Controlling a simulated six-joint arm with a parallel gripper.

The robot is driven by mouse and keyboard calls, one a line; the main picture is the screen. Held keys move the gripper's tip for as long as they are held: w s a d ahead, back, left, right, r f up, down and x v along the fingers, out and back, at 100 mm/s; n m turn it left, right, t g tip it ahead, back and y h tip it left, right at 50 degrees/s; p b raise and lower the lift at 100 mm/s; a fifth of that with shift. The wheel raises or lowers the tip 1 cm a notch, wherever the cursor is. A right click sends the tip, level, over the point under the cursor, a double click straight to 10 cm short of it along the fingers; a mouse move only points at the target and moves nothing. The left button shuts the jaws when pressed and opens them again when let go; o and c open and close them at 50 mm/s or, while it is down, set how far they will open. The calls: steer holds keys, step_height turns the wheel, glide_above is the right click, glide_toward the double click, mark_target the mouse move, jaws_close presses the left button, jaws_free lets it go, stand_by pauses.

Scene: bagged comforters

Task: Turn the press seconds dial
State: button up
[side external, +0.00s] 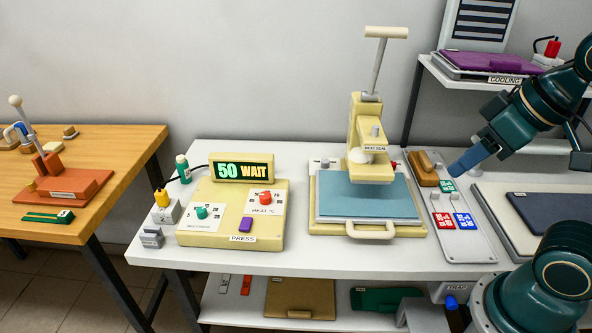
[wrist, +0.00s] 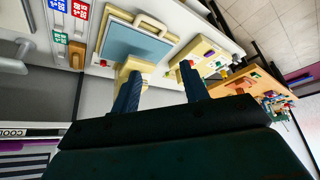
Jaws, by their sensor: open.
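The cream press control box (side external: 232,236) sits on the white table, with a lit display (side external: 242,171) reading "50 WAIT". The seconds dial (side external: 201,213) is a green knob on a white scale plate on the box's left side; its small label is blurred. A red heat dial (side external: 265,198) is to its right. My gripper (side external: 459,168) is open and empty, with blue fingers, far to the right above the tag tray. In the wrist view, my gripper (wrist: 160,72) has its fingers apart, and the control box (wrist: 196,50) shows partly hidden behind the right finger.
The heat press (side external: 372,130) with a blue pad (side external: 366,197) stands between my gripper and the control box. A tray (side external: 484,245) with coloured tags lies under my gripper. A green bottle (side external: 183,169) and yellow-topped block (side external: 162,203) flank the box's left.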

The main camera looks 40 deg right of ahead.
steer(key=w+a+f+m+y, duration=0.2)
steer(key=w+a+m, duration=0.1)
steer(key=w, duration=0.5)
steer(key=w+a+f+m+t+y, duration=0.1)
steer(key=w+a+f+m+y, duration=0.1)
steer(key=w+a+m, duration=0.35)
steer(key=w+a+f+m+y, duration=0.1)
steer(key=w+a+f+m, duration=0.1)
steer(key=w, duration=0.8)
steer(key=m+t+y, duration=0.3)
steer(key=m+y, duration=0.1)
steer(key=m, duration=1.1)
glide_toward(203, 210)
steer(key=v, duration=0.5)
steer(key=shift+d+r, duration=0.2)
steer(key=shift+r, duration=0.2)
steer(key=shift+w+f+m+y, duration=0.25)
steer(key=shift+f+m+y, duration=0.05)
steer(key=shift+f+m, duration=0.4)
steer(key=shift+a, duration=0.1)
steer(key=shift+x, duration=6.8)
steer(key=shift+c, duration=0.3)
